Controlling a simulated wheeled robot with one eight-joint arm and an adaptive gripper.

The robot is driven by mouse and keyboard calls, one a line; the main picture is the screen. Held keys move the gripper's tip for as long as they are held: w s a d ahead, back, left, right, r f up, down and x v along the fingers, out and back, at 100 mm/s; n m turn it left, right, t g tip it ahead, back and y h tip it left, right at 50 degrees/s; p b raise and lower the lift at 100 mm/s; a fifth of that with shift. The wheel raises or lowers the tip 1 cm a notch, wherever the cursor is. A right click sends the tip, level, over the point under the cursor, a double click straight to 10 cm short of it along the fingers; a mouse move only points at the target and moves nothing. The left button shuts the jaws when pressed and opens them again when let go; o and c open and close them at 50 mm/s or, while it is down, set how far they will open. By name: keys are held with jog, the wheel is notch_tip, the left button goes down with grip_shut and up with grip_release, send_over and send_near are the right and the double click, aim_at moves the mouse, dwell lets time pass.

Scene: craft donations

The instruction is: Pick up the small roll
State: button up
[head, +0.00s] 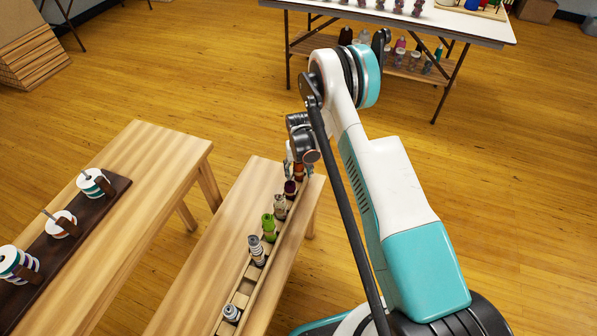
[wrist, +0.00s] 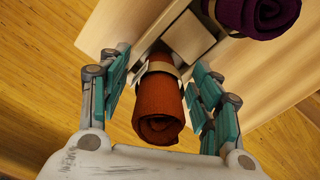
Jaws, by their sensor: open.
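A rust-orange rolled cloth (wrist: 160,105) with a pale band stands in a slot at the end of a wooden rack (head: 245,275). It also shows partly in the head view (head: 299,174), just below my gripper (head: 297,158). In the wrist view my gripper (wrist: 160,82) is open, with one teal finger on each side of the orange roll. Gaps show between the fingers and the roll. More rolls stand along the rack: dark purple (head: 290,188), beige-grey (head: 280,207), green (head: 268,227) and grey (head: 256,250), plus a pale grey one (head: 232,312).
The rack stands on a narrow wooden bench (head: 200,275). A second bench (head: 150,165) to its left holds a dark board (head: 115,190) with striped spools. A white table (head: 450,28) with craft items stands at the back. Wooden floor between is clear.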

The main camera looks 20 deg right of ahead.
jog(key=c, duration=1.1)
jog(key=shift+r, duration=0.2)
